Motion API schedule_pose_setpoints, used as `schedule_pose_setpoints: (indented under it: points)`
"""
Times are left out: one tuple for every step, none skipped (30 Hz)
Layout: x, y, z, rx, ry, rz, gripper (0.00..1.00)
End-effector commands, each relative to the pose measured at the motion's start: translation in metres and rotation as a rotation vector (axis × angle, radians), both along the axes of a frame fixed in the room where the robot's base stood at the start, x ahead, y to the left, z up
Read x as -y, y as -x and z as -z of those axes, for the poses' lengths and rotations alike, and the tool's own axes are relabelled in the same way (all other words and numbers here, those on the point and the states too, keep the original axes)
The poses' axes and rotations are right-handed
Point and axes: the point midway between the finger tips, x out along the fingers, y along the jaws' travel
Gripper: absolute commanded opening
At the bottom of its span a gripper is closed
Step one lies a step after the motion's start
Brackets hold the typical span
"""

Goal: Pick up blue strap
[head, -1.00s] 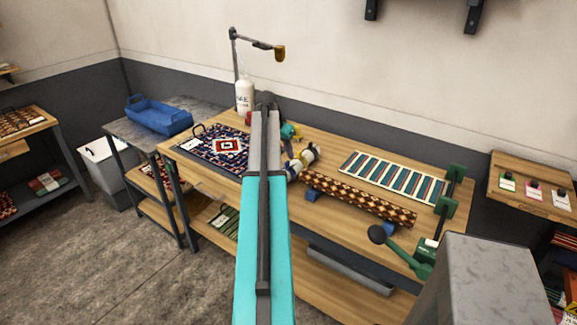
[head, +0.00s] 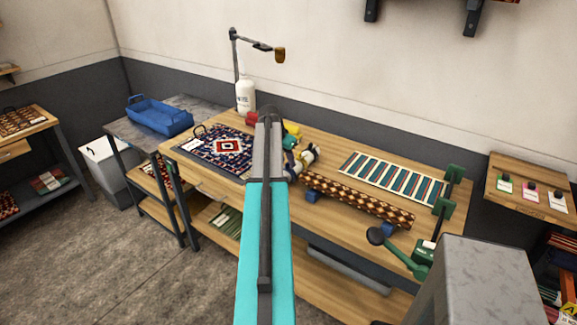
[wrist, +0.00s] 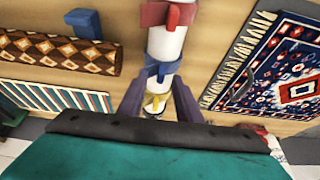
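In the wrist view, a blue strap (wrist: 151,69) with a raised tab wraps around a white cylinder (wrist: 166,42). In the head view, my arm covers the gripper and much of the straps.
A patterned rug (head: 215,147) lies left on the wooden bench. A rolled rug (head: 358,199) and a striped mat (head: 393,178) lie right. A white bottle (head: 245,97) and a lamp (head: 236,60) stand behind. A green lever device (head: 423,258) is at the front right.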

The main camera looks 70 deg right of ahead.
Motion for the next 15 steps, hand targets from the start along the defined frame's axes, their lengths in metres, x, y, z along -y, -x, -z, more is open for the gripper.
schedule_pose_setpoints:
  points:
    - [0.0014,0.0005,0.0023,-0.001,-0.001,0.0,0.31]
    - [0.0019,0.0007,0.0038,-0.001,-0.001,0.0,0.31]
    - [0.0025,0.0009,0.0054,-0.001,-0.001,0.0,0.31]
    - [0.0027,0.001,0.0063,0.0,0.0,0.0,0.31]
    - [0.003,0.0011,0.007,0.0,0.0,0.0,0.31]
    - [0.0032,0.0012,0.0076,0.0,0.0,0.001,0.31]
    - [0.0032,0.0012,0.0078,0.0,0.0,0.001,0.31]
    - [0.0032,0.0013,0.008,0.0,0.0,0.001,0.31]
    - [0.0032,0.0013,0.008,0.0,0.0,0.001,0.31]
    - [0.0032,0.0013,0.008,0.0,0.0,0.001,0.31]
    - [0.0032,0.0013,0.0079,0.0,0.0,0.001,0.31]
    - [0.0031,0.0014,0.0079,0.0,0.0,0.001,0.31]
    - [0.0032,0.0014,0.0079,0.0,0.0,0.001,0.31]
    - [0.0032,0.0014,0.0079,0.0,0.0,0.001,0.31]
    - [0.0032,0.0014,0.0079,0.0,0.0,0.001,0.31]
